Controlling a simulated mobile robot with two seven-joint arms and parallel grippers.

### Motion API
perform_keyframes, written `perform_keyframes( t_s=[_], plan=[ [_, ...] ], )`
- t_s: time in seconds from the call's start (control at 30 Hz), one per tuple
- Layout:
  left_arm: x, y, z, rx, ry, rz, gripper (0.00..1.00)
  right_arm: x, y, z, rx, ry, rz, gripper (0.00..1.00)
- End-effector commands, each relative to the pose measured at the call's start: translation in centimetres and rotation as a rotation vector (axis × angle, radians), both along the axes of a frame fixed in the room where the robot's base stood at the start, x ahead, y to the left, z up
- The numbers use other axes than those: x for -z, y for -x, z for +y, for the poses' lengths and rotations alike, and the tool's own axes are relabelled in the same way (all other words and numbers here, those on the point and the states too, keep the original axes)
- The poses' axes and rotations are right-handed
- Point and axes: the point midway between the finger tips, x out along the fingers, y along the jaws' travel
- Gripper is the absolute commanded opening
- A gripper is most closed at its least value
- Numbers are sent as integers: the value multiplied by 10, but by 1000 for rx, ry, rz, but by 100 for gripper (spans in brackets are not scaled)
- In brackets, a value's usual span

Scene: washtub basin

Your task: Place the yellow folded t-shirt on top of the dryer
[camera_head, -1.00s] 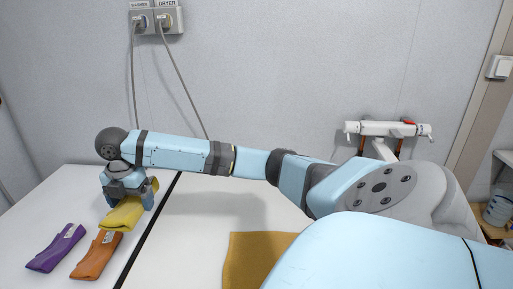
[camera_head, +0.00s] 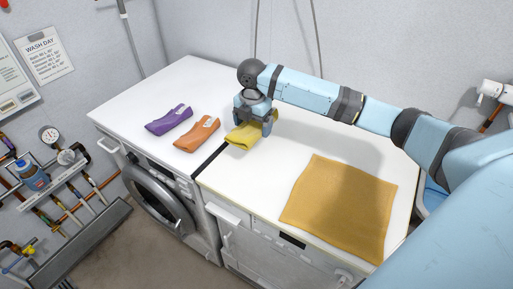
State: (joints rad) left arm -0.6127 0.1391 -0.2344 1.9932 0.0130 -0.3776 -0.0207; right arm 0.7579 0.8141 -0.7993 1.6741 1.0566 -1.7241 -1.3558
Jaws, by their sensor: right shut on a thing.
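The yellow folded t-shirt (camera_head: 243,137) is held in my right gripper (camera_head: 254,124), which is shut on it and points down. The shirt is over the dark gap between the two white machine tops, partly on the right side of it. I cannot tell whether it touches the surface. The right machine (camera_head: 260,185), likely the dryer, has a mustard cloth (camera_head: 340,207) lying flat on its top. The left machine (camera_head: 125,108) has a round front door (camera_head: 158,200). My left gripper is not in view.
A purple folded garment (camera_head: 169,120) and an orange one (camera_head: 198,133) lie on the left machine's top, left of the gap. White surface is bare between the gap and the mustard cloth. Pipes and a gauge (camera_head: 50,136) are on the left wall.

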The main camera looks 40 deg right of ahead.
Motion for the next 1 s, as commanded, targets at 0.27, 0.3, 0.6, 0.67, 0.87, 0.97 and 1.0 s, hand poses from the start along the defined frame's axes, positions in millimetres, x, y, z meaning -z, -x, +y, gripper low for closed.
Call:
perform_keyframes(
  t_s=[0.27, 0.3, 0.6, 0.67, 0.87, 0.97, 1.0],
  plan=[
    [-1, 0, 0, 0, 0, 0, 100, 62, 0, 0, 0, 0, 0, 62],
    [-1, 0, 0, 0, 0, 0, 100, 66, 0, 0, 0, 0, 0, 62],
    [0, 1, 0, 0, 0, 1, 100, 94, 0, 1, 0, -1, 1, 62],
    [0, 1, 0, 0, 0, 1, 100, 103, 0, 1, 1, -1, 1, 62],
    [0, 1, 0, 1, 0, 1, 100, 116, 0, 0, 0, -1, -2, 62],
    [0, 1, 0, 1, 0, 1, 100, 115, 0, 0, 0, -1, -2, 62],
    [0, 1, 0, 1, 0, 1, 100, 115, 0, 0, 0, 0, -1, 62]
  ],
)
